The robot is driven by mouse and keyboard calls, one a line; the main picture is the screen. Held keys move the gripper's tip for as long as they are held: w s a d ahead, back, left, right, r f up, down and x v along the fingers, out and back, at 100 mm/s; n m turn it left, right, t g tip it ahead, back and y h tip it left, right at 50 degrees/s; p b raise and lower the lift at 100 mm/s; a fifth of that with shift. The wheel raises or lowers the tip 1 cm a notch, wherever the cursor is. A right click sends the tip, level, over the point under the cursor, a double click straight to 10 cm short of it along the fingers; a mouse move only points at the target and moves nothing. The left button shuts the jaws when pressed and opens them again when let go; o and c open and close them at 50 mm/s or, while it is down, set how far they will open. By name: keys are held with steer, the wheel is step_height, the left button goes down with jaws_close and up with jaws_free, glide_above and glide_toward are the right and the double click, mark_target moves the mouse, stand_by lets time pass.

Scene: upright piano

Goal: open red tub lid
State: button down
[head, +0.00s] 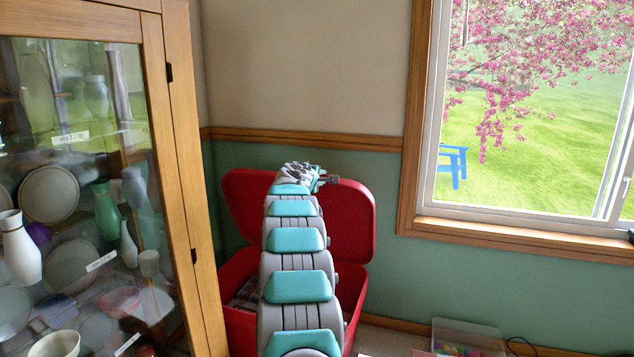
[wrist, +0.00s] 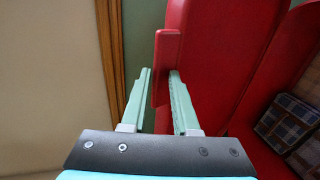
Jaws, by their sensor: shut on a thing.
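The red tub (head: 236,264) stands in the corner by the green wall, with its red lid (head: 350,215) raised and tilted up at the back. My gripper (head: 327,180) is at the upper part of the lid in the head view, and my arm hides the middle of the tub and lid. In the wrist view, the two pale green fingers of my gripper (wrist: 160,92) are on either side of the lid's edge (wrist: 166,60), shut on it. A plaid cloth item (wrist: 284,122) lies inside the tub.
A glass-front wooden cabinet (head: 178,200) with vases and plates stands close on the left. A wood-framed window (head: 412,150) is on the right. A clear bin (head: 466,336) with colourful contents sits on the floor right of the tub.

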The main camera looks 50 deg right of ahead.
steer(key=shift+w, duration=0.1)
stand_by(0.3)
steer(key=c, duration=0.9)
jaws_free()
steer(key=b+v, duration=0.3)
steer(key=v, duration=0.4)
steer(key=shift+a+b, duration=0.3)
steer(key=shift+r, duration=0.1)
